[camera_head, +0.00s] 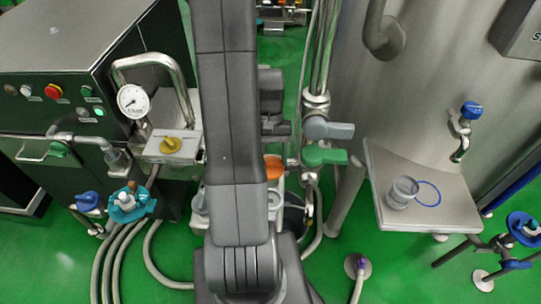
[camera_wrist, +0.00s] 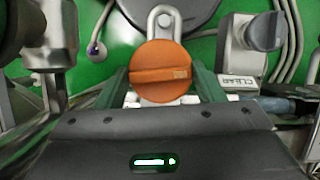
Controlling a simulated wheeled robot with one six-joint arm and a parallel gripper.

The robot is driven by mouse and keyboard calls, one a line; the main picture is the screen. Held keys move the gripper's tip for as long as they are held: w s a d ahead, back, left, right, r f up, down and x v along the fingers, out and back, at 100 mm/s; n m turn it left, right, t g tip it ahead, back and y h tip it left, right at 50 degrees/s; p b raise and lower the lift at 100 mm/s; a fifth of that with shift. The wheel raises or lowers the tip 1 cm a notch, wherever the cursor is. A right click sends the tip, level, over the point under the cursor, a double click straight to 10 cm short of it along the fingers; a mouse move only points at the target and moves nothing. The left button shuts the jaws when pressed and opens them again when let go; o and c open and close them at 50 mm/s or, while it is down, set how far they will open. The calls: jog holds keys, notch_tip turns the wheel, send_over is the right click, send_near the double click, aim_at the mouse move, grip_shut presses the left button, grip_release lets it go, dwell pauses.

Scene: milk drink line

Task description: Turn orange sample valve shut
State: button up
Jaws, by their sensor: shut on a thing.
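The orange sample valve (camera_wrist: 161,68) is a round knob with a raised bar across it, in the upper middle of the wrist view. The bar lies nearly level across the picture. My gripper (camera_wrist: 161,85) has its two green fingers on the left and right of the knob, shut on it. In the head view, part of the orange valve (camera_head: 274,166) shows just right of my arm. My arm hides the rest of it and my gripper there.
A grey valve block marked CLEAR (camera_wrist: 252,40) stands close on the right in the wrist view. A steel shelf with a clear cup (camera_head: 402,192) is at the right in the head view. A yellow knob (camera_head: 170,145) and a gauge (camera_head: 132,101) are left of my arm. Hoses cross the green floor.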

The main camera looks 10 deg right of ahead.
jog(key=shift+m, duration=0.6)
jog(key=o, duration=1)
jog(key=v, duration=1.4)
jog(key=shift+s+d, duration=0.2)
jog(key=shift+d, duration=0.15)
jog(key=shift+f, duration=0.1)
jog(key=shift+y, duration=0.3)
jog(key=x, duration=1.4)
jog(key=shift+w, duration=0.15)
